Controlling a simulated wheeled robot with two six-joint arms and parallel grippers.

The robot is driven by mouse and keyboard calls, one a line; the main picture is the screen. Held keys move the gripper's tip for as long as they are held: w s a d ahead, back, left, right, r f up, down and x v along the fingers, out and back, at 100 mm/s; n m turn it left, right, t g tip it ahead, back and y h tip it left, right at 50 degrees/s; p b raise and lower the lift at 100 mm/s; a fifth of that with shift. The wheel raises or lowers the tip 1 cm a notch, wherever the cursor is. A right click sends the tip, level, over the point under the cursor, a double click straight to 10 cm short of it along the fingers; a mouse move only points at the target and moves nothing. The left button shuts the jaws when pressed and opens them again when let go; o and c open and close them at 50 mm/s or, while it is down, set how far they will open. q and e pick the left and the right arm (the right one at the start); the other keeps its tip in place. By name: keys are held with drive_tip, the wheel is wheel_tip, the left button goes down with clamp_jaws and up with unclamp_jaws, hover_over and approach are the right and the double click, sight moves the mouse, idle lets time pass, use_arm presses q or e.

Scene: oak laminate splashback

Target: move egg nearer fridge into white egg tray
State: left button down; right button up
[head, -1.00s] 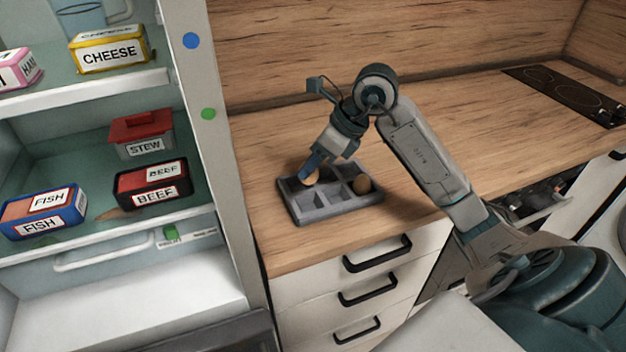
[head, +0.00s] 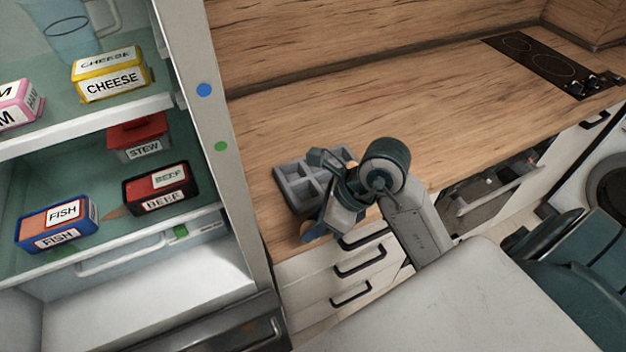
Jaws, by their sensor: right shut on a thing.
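My right gripper (head: 313,232) is shut on a brown egg (head: 306,227), mostly hidden by the fingers, near the counter's front edge above the drawers. The grey compartment tray (head: 293,186) lies on the wooden counter behind the gripper. Another brown egg (head: 351,166) shows in small part at the tray's right side, largely hidden by my wrist. I cannot make out a white egg tray in this view. My left gripper is not in view.
The open fridge at left holds a cheese box (head: 112,80), a stew box (head: 138,138), a beef box (head: 161,188) and a fish box (head: 57,224). Its lower white shelf is empty. A dark hob (head: 540,65) is at far right; the counter between is clear.

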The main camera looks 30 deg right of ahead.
drive_tip(key=shift+s+a+r, duration=0.2)
drive_tip(key=shift+s, duration=0.3)
drive_tip(key=shift+s+f, duration=0.1)
drive_tip(key=shift+s, duration=0.05)
drive_tip(key=w+b, duration=0.1)
drive_tip(key=b, duration=0.1)
drive_tip(key=w+d+f+b, duration=0.1)
drive_tip(key=b, duration=0.2)
drive_tip(key=shift+w, duration=0.1)
drive_tip(key=w+d+p, duration=0.1)
drive_tip(key=w, duration=0.3)
drive_tip(key=w+d+p, duration=0.2)
drive_tip(key=w, duration=0.2)
drive_tip(key=w+d+p, duration=0.1)
drive_tip(key=w+d, duration=0.1)
drive_tip(key=w, duration=0.2)
drive_tip(key=shift+f, duration=0.15)
drive_tip(key=shift+w+d+f, duration=0.15)
drive_tip(key=shift+w, duration=0.05)
wheel_tip(320, 180, down, 3)
drive_tip(key=shift+s+r+p, duration=0.1)
drive_tip(key=shift+p, duration=1)
drive_tip(key=shift+f, duration=0.25)
